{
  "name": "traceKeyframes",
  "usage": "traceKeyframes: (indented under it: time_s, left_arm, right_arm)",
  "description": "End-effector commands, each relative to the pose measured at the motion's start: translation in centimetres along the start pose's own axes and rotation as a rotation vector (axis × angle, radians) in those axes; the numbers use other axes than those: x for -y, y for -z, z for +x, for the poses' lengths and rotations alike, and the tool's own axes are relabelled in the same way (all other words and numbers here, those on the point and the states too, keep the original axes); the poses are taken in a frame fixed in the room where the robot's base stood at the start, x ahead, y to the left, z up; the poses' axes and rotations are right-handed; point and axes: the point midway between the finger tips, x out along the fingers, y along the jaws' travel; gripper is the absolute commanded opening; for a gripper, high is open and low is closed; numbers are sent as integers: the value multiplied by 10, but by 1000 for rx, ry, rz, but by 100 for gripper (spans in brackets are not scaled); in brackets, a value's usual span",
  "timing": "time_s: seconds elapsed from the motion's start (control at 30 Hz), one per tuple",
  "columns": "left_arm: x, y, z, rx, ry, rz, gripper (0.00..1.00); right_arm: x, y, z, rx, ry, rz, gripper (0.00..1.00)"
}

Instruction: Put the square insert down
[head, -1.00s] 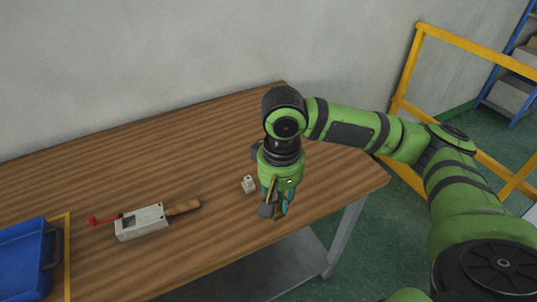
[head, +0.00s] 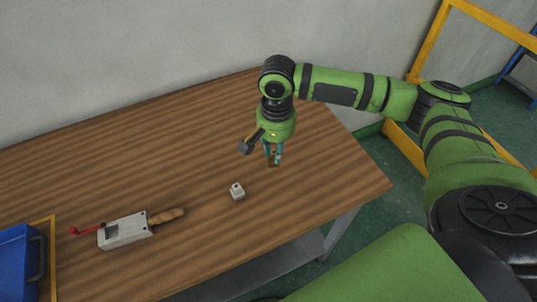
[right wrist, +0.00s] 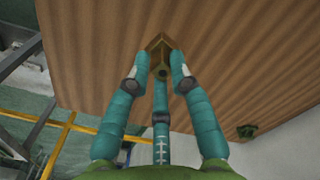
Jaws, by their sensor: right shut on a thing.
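My right gripper (head: 272,160) points down over the right part of the wooden table, behind and to the right of a small pale block. In the right wrist view its teal fingers (right wrist: 160,70) are closed around a brass-coloured, square-cornered piece with a round hole, which I take as the square insert (right wrist: 160,42). In the head view the insert is small and dark at the fingertips; whether it touches the tabletop I cannot tell. The pale block (head: 237,192) stands on the table with a dark hole on top. My left gripper is not in view.
A grey metal mould (head: 125,231) with a wooden handle and a red lever lies on the table (head: 200,130) at the left. A blue bin (head: 18,265) stands at the far left. A yellow rail (head: 432,45) stands beyond the right edge.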

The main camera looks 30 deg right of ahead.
Motion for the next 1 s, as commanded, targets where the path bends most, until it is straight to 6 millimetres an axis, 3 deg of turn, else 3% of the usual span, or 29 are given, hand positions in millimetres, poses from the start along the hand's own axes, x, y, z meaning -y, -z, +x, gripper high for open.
traceKeyframes:
  time_s: [0.13, 0.33, 0.53, 0.9, 0.93, 1.0]
  left_arm:
    - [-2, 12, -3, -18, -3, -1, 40]
    - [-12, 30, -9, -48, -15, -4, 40]
    - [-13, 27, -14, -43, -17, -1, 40]
    - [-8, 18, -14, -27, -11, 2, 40]
    - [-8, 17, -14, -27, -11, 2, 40]
    - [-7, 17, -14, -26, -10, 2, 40]
  right_arm:
    - [16, 7, 9, 1, 1, 0, 0]
    - [18, 8, 26, 3, -3, 0, 0]
    - [18, 9, 50, 1, -1, 0, 0]
    - [18, 9, 54, 1, 0, 0, 0]
    - [18, 9, 55, 1, 0, 0, 26]
    - [18, 9, 55, 0, 0, 0, 45]
